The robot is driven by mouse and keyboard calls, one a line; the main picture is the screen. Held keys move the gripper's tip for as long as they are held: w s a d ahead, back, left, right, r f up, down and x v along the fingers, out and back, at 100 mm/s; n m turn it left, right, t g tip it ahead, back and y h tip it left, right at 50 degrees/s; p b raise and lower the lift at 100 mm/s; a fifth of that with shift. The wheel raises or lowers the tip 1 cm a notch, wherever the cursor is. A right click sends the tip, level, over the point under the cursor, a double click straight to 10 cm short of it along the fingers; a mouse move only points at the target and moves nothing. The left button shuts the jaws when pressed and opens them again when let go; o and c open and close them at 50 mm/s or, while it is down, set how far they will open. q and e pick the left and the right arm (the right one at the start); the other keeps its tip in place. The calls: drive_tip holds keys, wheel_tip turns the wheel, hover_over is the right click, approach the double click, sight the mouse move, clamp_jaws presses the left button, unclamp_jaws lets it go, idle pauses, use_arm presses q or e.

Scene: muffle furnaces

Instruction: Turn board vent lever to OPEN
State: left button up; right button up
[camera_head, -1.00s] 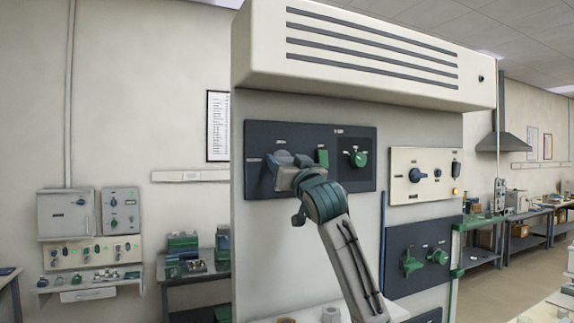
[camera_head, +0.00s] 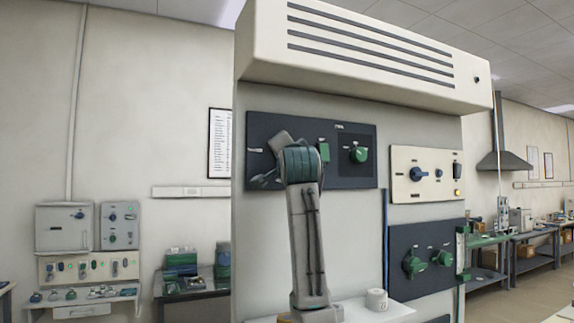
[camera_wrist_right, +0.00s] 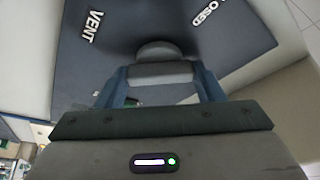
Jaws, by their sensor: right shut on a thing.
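The dark vent panel (camera_head: 350,133) is at the upper left of the board in the head view. My right arm rises in front of it, and its wrist covers part of the panel. My right gripper (camera_wrist_right: 160,88) is shut on the grey vent lever (camera_wrist_right: 158,73) in the right wrist view, with a blue finger on each side. The lever's round hub (camera_wrist_right: 158,49) shows just beyond. The panel's VENT label is at left and its CLOSED label at right there. The lever's exact angle is hard to tell in the head view. My left gripper is not in view.
A green switch (camera_head: 323,152) and a green knob (camera_head: 358,154) sit close right of my wrist. A cream panel (camera_head: 427,173) and a lower dark panel (camera_head: 427,252) are further right. A white roll (camera_head: 376,299) stands on the ledge below.

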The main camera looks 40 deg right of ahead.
drive_tip(key=m+g+b, duration=0.1)
drive_tip(key=m+b, duration=0.1)
drive_tip(key=m, duration=0.2)
drive_tip(key=m+g+b, duration=0.1)
drive_tip(key=m+g, duration=0.1)
drive_tip(key=m, duration=0.2)
drive_tip(key=shift+r+b, duration=0.15)
drive_tip(key=shift+b, duration=0.25)
drive_tip(key=shift+m, duration=0.4)
drive_tip(key=o, duration=1)
